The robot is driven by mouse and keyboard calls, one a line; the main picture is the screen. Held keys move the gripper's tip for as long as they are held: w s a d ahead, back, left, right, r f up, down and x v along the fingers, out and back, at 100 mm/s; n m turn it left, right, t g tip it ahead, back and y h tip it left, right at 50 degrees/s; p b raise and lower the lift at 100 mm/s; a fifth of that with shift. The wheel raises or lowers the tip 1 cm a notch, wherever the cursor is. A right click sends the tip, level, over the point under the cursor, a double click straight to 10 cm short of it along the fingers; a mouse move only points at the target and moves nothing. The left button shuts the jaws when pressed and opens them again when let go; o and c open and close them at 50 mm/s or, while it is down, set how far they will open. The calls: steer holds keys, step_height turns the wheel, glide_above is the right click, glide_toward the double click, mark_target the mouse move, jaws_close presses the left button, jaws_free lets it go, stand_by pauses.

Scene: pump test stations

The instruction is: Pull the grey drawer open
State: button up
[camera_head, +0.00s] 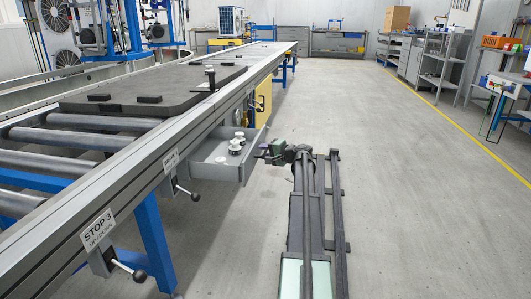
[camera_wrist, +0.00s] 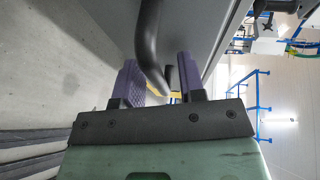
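The grey drawer (camera_head: 215,168) stands pulled out from the side of the conveyor frame, its inside showing from above. Small silver round parts (camera_head: 235,147) lie in it. My gripper (camera_head: 264,150) is at the drawer's outer end, low beside the conveyor. In the wrist view, a dark curved handle (camera_wrist: 150,35) runs down between the two purple fingers of my gripper (camera_wrist: 158,75). The handle lies close to the left finger, and a gap shows towards the right finger. The fingers look open around it; the small head view hides the contact.
The conveyor rail (camera_head: 140,170) runs along the left, with a dark plate (camera_head: 150,92) on its rollers. Black-knobbed stop levers (camera_head: 193,195) stick out below the rail. The floor (camera_head: 400,180) to the right is clear up to shelves (camera_head: 440,68) and a side table.

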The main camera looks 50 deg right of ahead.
steer(key=p+v, duration=0.2)
steer(key=v, duration=0.8)
steer(key=shift+s, duration=0.4)
steer(key=shift+r, duration=0.1)
